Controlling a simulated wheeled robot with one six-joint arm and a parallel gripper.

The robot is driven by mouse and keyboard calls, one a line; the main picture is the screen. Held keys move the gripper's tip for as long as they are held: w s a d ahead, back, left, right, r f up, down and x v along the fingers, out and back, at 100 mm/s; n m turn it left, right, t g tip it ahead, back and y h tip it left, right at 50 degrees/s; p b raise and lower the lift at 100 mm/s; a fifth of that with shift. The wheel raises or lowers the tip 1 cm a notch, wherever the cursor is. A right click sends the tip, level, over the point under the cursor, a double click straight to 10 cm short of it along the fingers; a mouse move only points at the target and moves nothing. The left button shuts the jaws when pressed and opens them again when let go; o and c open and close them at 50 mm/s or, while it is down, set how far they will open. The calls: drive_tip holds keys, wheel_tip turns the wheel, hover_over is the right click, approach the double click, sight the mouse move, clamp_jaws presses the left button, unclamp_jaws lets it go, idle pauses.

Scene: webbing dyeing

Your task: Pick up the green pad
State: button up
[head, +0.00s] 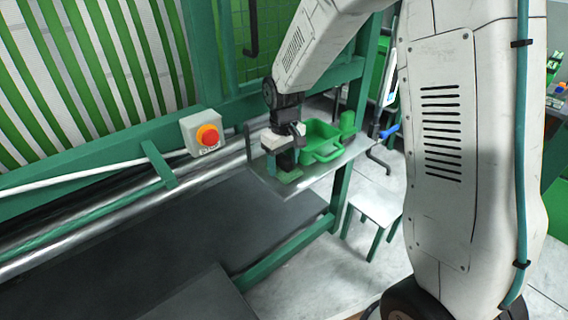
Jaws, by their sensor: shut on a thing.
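The green pad (290,177) is a small flat piece low at the metal shelf, right under my gripper (286,168). My gripper points down over the shelf and is shut on the pad. The fingers are small and dark here, and they hide part of the pad. I cannot tell whether the pad still touches the shelf.
The metal shelf (262,185) also carries a green tray with a handle (322,136) and a green cup-like item (347,122) to the right. A blue-handled tool (389,132) is at the shelf's right end. A red stop button (207,134) and shiny rollers (110,214) lie left.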

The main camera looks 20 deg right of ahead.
sight(284, 156)
drive_tip(key=shift+r, duration=0.6)
wheel_tip(284, 156, up, 2)
drive_tip(key=shift+r, duration=0.15)
drive_tip(key=s+r, duration=0.1)
drive_tip(key=s, duration=1.5)
drive_tip(key=shift+r, duration=0.2)
drive_tip(key=o, duration=0.4)
drive_tip(key=shift+c, duration=1)
drive_tip(key=shift+d, duration=0.1)
